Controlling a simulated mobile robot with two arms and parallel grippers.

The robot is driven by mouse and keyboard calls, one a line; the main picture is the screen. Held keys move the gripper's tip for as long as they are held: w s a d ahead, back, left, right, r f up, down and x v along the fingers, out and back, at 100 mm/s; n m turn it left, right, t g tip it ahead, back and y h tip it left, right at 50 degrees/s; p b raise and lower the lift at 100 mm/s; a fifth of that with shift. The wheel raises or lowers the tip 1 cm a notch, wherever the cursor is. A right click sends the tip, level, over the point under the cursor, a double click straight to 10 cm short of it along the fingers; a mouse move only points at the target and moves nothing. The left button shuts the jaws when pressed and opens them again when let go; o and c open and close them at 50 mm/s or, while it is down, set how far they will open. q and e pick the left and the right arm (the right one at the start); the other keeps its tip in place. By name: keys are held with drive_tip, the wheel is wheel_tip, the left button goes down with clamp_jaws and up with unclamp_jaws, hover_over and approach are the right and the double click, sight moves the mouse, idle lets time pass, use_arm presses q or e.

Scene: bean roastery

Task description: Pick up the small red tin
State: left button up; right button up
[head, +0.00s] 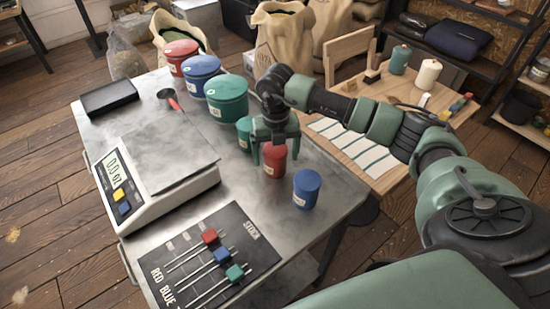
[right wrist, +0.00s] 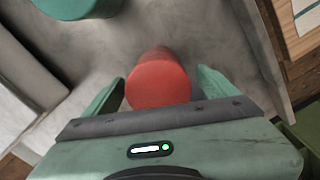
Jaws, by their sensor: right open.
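The small red tin (head: 274,164) stands upright on the metal table, between a small green tin (head: 244,132) and a small blue tin (head: 306,189). My right gripper (head: 274,155) is open, with its fingers on either side of the small red tin. In the right wrist view the red tin (right wrist: 158,80) shows its round top between the two open fingers (right wrist: 160,92), with a gap at each side. The tin's lower part is mostly hidden in that view. My left gripper is not in view.
Large red (head: 181,56), blue (head: 200,73) and green (head: 227,98) tins stand behind. A scale (head: 155,175) and a stock board (head: 215,260) with coloured sliders share the metal table (head: 330,185). A wooden table (head: 400,135) adjoins at right.

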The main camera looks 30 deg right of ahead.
drive_tip(key=shift+f+p, duration=0.5)
drive_tip(key=shift+f, duration=1.45)
drive_tip(key=shift+w+r, duration=0.1)
drive_tip(key=c, duration=1.7)
drive_tip(key=shift+o, duration=0.2)
